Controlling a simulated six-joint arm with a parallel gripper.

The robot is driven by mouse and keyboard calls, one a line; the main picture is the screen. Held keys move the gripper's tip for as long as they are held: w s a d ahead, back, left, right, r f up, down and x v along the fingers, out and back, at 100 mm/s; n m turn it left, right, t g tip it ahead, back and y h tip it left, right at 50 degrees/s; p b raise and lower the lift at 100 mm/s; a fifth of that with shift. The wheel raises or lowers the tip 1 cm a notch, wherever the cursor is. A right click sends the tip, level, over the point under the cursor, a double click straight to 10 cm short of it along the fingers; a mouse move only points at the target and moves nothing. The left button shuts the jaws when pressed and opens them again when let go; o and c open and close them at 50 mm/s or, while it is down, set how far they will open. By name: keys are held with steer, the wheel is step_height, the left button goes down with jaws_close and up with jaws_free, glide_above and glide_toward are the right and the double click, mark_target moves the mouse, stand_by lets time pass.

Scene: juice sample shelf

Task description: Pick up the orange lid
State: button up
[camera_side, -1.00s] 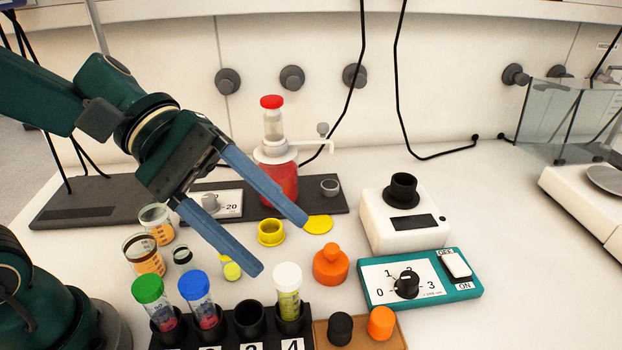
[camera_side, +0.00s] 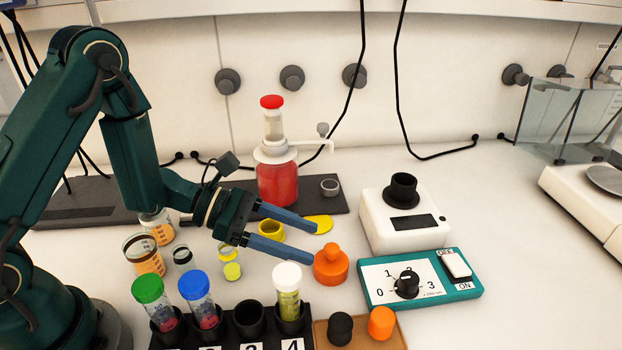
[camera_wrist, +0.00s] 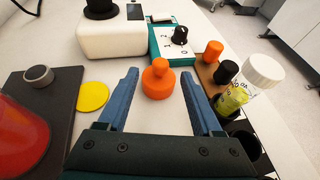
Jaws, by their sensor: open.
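The orange lid (camera_side: 331,268), a round piece with a knob on top, sits upright on the white table in the side view. In the wrist view the orange lid (camera_wrist: 157,85) is centred just ahead of and between the two blue fingertips. My gripper (camera_side: 312,244) is open and empty, its fingers pointing at the lid from the left. In the wrist view my gripper (camera_wrist: 160,72) has a clear gap on each side of the lid. Whether a finger touches it cannot be told. A second orange piece, a cap (camera_side: 381,323), stands on a brown tray.
A black tube rack (camera_side: 219,342) with capped tubes stands in front. A teal dial box (camera_side: 463,287) and a white device (camera_side: 375,232) stand right of the lid. A yellow disc (camera_side: 318,225) and yellow cup (camera_side: 271,238) lie close to the fingers. A red bottle (camera_side: 277,183) stands behind.

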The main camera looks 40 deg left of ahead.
mark_target(332, 247)
steer(key=shift+x, duration=2.95)
jaws_close()
